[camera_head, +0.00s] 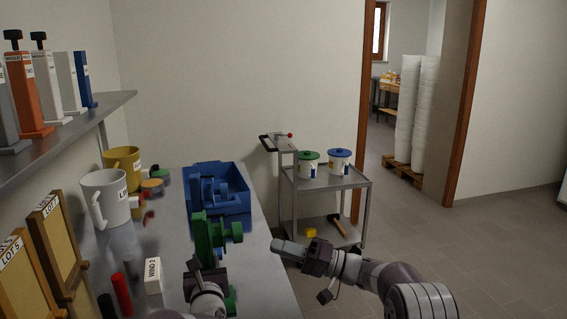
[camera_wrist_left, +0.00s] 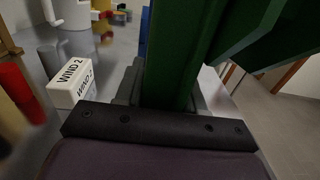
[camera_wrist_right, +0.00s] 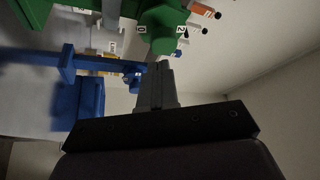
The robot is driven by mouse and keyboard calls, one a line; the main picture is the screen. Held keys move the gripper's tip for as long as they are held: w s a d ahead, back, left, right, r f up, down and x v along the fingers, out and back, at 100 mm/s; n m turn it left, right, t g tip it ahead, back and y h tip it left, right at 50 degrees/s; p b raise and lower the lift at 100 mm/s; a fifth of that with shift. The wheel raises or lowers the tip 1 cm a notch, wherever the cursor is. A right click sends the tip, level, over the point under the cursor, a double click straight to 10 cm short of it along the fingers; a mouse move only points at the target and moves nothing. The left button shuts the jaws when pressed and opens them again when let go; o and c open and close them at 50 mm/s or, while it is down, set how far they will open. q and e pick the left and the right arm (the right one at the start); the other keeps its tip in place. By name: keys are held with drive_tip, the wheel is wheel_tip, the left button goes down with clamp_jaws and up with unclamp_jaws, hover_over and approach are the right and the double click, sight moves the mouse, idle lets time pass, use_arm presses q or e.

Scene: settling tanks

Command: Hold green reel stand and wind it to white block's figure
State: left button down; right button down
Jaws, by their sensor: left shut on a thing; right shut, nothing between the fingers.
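The green reel stand (camera_head: 206,240) stands on the near part of the metal table; it fills the upper part of the left wrist view (camera_wrist_left: 185,50). My left gripper (camera_head: 200,268) is shut on its upright. The white block (camera_head: 153,277) beside it reads "WIND 2", also in the left wrist view (camera_wrist_left: 72,80). My right gripper (camera_head: 277,246) is shut and empty, right of the reel stand and apart from it in the head view. In the right wrist view its fingertips (camera_wrist_right: 160,66) point towards a green round part (camera_wrist_right: 160,28) with marks 0 and 2 near it.
A blue bin (camera_head: 217,188) with blue parts stands behind the reel stand. White (camera_head: 106,198) and yellow (camera_head: 123,165) mugs, red and black cylinders and wooden frames crowd the left. A trolley (camera_head: 330,180) with two lidded pots stands beyond the table's right edge.

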approach(226, 234)
drive_tip(key=shift+a+f, duration=0.3)
drive_tip(key=shift+a, duration=0.6)
drive_tip(key=shift+a+f, duration=0.3)
drive_tip(key=shift+a, duration=0.55)
drive_tip(key=shift+w+r, duration=0.15)
drive_tip(key=shift+w, duration=0.1)
drive_tip(key=shift+s+r, duration=0.15)
drive_tip(key=shift+r, duration=0.15)
drive_tip(key=shift+s+r, duration=0.1)
drive_tip(key=shift+r, duration=0.15)
drive_tip(key=shift+s, duration=0.1)
